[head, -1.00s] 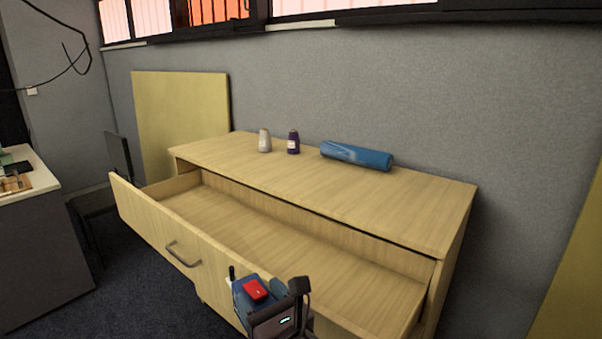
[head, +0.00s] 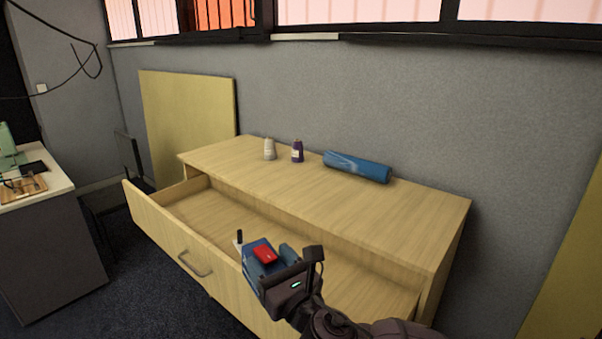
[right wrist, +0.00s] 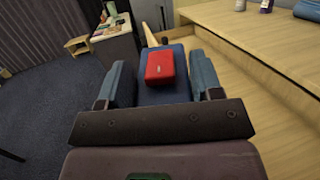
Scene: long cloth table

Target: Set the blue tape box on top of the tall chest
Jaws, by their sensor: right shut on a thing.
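My right gripper (head: 266,262) is shut on the blue tape box (head: 256,246) and holds it in front of the chest, over the open drawer's front side in the head view. The right wrist view shows the box (right wrist: 166,95) between the two fingers, with a small red block (right wrist: 160,67) on its top. A thin pale and dark piece sticks up at the box's far end. The tall chest (head: 400,208) is light wood, and its top drawer (head: 165,218) is pulled out and looks empty where visible. My left gripper is not in view.
A grey-white spool (head: 269,149), a purple spool (head: 297,152) and a blue roll (head: 357,167) stand or lie along the chest top's back. The top's front and right are clear. A desk (head: 50,188) with several items stands at the far left.

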